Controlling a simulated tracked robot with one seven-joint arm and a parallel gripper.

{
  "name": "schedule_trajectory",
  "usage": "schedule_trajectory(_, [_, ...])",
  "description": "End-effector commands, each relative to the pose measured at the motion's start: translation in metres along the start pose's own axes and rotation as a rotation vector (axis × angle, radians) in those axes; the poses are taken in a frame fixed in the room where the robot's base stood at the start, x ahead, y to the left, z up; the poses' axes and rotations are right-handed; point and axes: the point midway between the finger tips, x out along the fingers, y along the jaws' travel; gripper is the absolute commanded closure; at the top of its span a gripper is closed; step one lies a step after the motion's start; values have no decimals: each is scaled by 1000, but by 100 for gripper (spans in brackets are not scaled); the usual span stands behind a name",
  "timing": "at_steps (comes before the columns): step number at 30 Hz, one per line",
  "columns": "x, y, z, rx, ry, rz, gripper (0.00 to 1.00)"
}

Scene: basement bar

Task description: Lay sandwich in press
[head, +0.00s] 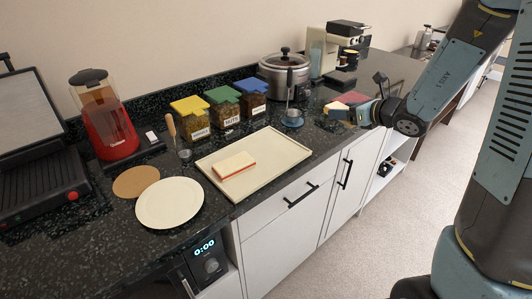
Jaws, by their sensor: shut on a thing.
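A pale sandwich-like block with a red layer (233,166) lies on a cream tray (285,152) in the middle of the counter. The press (45,192) stands at the far left with its lid (28,108) raised and its dark ribbed lower plate bare. My gripper (350,113) is at the right, beyond the tray's far right corner and well apart from the block on the tray. It is shut on a small tan item (336,106), mostly hidden by the jaws; I cannot tell exactly what it is.
A white plate (170,203) and a round brown board (135,181) lie between press and tray. A red blender (112,125), several lidded jars (190,118) and a steel pot (285,75) line the back. A red-topped item (352,97) is near my gripper.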

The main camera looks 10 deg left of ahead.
Motion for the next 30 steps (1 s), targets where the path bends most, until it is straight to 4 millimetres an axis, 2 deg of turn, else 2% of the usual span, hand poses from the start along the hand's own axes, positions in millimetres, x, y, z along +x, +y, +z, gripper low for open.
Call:
schedule_trajectory(3, [-9,19,7,-20,-2,47,66])
schedule_trajectory(6, [-13,28,10,-30,-1,71,66])
schedule_trajectory(11, [-6,29,10,-34,1,85,66])
schedule_trajectory(26, [70,-14,2,-34,1,85,66])
schedule_trajectory(30, [89,-22,-9,-32,3,85,66])
